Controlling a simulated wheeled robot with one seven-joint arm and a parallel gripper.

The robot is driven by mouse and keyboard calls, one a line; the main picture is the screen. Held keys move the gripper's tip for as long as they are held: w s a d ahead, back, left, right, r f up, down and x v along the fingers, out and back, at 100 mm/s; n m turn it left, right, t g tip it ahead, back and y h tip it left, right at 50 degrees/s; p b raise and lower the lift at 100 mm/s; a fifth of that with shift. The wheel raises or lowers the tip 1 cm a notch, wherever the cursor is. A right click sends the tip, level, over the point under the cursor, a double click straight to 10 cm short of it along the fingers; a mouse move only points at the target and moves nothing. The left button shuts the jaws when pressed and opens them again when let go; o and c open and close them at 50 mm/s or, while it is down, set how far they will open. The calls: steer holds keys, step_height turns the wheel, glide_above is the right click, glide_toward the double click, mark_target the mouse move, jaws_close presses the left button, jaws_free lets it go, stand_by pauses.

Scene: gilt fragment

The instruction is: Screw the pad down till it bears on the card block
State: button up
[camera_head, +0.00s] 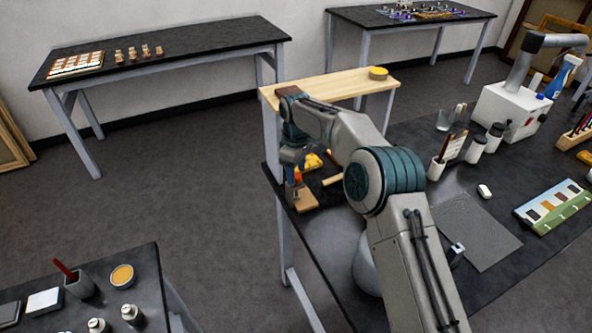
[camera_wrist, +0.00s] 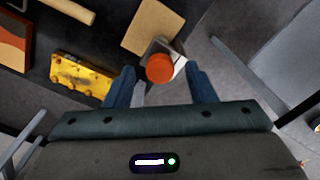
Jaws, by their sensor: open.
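My gripper (camera_wrist: 159,72) is open, its two blue fingers on either side of a round orange knob (camera_wrist: 160,68). There is a gap between each finger and the knob in the wrist view. Grey metal and a pale piece (camera_wrist: 180,64) show under and beside the knob. A tan flat board (camera_wrist: 152,28) lies just beyond it. In the head view my gripper (camera_head: 294,172) points down over the bench's left end, with orange (camera_head: 298,175) showing by it and the tan board (camera_head: 305,201) below. The pad cannot be seen, and I cannot pick out the card block for sure.
A yellow piece with knobs (camera_wrist: 83,76) lies left of my fingers in the wrist view. A wooden rod (camera_wrist: 68,10) and a framed orange-brown panel (camera_wrist: 13,40) are further left. The bench edge is close to the knob. A grey mat (camera_head: 474,232) lies to the right.

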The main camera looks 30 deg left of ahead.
steer(key=shift+f, duration=0.3)
steer(key=c, duration=1)
steer(key=shift+o, duration=0.2)
steer(key=shift+m, duration=0.3)
steer(key=m, duration=1)
steer(key=shift+m, duration=0.4)
steer(key=m, duration=0.5)
steer(key=shift+r+m, duration=0.1)
steer(key=shift+m, duration=0.2)
steer(key=m, duration=0.5)
